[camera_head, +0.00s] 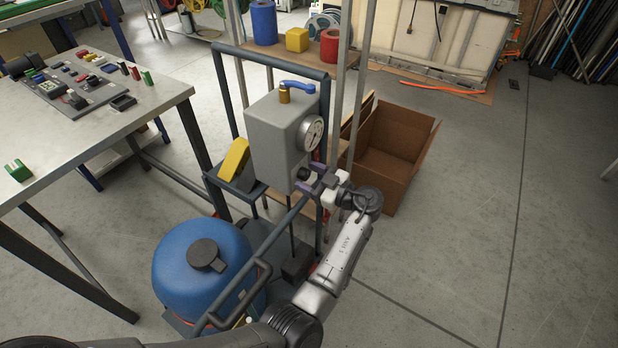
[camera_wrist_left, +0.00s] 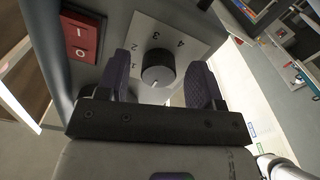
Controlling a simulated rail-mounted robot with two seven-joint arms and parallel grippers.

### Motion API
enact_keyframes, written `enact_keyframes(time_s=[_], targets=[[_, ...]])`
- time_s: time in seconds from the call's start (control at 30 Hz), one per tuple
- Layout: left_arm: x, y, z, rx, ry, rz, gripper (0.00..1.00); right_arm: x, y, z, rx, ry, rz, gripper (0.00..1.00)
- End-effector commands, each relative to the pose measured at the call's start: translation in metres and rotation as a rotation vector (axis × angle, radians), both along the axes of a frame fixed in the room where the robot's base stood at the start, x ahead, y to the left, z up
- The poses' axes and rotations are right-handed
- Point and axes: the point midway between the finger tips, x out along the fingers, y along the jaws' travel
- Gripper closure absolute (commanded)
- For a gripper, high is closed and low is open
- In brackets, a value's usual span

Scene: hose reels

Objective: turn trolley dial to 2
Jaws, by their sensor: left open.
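The trolley dial (camera_wrist_left: 158,68) is a round black knob with a grey face on a white plate marked 1, 2, 3 and 4. A small pale mark shows low on its face; I cannot tell clearly which number it points to. In the head view the dial (camera_head: 303,174) is a dark knob low on the grey box of the trolley. My left gripper (camera_head: 309,178) is open in front of it. In the left wrist view its purple fingers (camera_wrist_left: 160,64) stand on either side of the dial, with visible gaps. My right gripper is not in view.
A red switch (camera_wrist_left: 85,33) is beside the dial plate. The box carries a gauge (camera_head: 311,133) and a blue-handled valve (camera_head: 297,87). A blue tank (camera_head: 200,268) and trolley rails stand close to my arm. A cardboard box (camera_head: 388,178) is behind; floor at right is free.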

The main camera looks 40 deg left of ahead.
Motion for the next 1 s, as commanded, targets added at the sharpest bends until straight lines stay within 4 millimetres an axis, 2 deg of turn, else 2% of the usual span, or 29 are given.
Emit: enact_keyframes(time_s=[0.37, 0.87, 1.0], targets=[[-0.0004, 0.0032, 0.0002, 0.000, 0.000, -0.001, 0.40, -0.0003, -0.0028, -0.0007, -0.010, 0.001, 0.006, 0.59], [-0.0003, 0.0030, 0.0002, 0.000, 0.000, -0.001, 0.87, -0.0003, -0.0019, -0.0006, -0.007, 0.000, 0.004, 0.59], [-0.0003, 0.0030, 0.0004, 0.000, 0.004, -0.001, 0.89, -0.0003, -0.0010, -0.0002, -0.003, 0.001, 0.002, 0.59]])
